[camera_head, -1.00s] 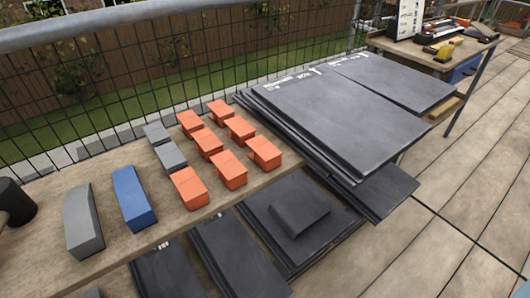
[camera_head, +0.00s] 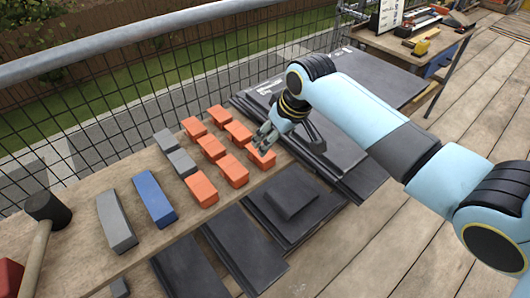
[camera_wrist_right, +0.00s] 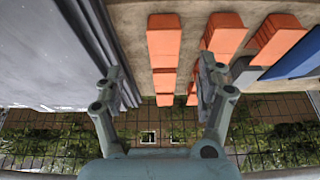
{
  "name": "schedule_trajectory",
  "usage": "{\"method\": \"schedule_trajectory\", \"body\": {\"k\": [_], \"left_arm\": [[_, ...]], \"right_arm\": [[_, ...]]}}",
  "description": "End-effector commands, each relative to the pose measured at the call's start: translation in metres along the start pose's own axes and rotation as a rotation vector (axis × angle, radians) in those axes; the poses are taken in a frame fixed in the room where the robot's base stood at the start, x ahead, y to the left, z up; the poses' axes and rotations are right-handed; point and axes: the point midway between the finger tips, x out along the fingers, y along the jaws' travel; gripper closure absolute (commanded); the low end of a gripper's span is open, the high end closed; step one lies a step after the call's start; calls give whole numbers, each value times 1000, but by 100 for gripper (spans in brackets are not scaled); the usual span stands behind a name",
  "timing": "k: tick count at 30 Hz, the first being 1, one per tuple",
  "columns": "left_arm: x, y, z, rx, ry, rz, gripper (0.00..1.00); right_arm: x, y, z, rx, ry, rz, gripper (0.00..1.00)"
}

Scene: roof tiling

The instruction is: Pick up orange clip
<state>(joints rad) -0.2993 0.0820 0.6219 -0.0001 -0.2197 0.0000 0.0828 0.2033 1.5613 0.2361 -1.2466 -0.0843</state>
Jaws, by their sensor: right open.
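Several orange clips stand in rows on the wooden bench, among them a front clip (camera_head: 201,188), a middle clip (camera_head: 233,170) and a back clip (camera_head: 220,114). The right-hand clip (camera_head: 263,157) is partly hidden by my right gripper (camera_head: 266,137), which is at its upper edge. In the right wrist view my right gripper (camera_wrist_right: 160,82) is open, its fingers well apart. A row of orange clips, with the largest clip (camera_wrist_right: 165,42) foremost, shows in the gap between the fingers. I cannot tell whether the fingers touch any clip. My left gripper is not in view.
Grey blocks (camera_head: 182,163), a long grey piece (camera_head: 116,220) and a blue piece (camera_head: 154,198) lie left of the clips. A black-headed mallet (camera_head: 47,209) is at far left. Dark slate sheets (camera_head: 353,62) are stacked right of the clips, beneath my arm. A wire fence runs behind.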

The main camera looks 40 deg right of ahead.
Motion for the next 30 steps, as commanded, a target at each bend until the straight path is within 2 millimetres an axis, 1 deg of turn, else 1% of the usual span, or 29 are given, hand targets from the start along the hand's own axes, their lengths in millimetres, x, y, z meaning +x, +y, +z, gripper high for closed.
{"method": "schedule_trajectory", "body": {"k": [1, 3, 6, 11, 15, 18, 21, 27, 28, 30], "left_arm": [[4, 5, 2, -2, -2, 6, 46], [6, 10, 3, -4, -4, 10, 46], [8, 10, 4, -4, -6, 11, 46], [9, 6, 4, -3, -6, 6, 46], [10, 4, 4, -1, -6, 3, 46], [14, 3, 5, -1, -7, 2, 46], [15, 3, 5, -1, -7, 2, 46], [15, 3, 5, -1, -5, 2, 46], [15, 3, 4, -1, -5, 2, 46], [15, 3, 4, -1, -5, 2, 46]], "right_arm": [[13, -1, 2, 2, -4, -2, 27], [24, 0, 2, 1, -3, 0, 27], [36, -1, 2, 0, -3, 0, 27], [48, -2, 4, 1, -3, -1, 27], [70, -6, 10, 0, -4, -1, 27], [85, -6, 10, 1, -2, 0, 27], [91, -6, 10, 0, -2, 0, 27], [91, -6, 10, 0, -1, 1, 27], [91, -6, 10, 0, -1, 0, 28], [91, -6, 10, -1, -1, 1, 37]]}}
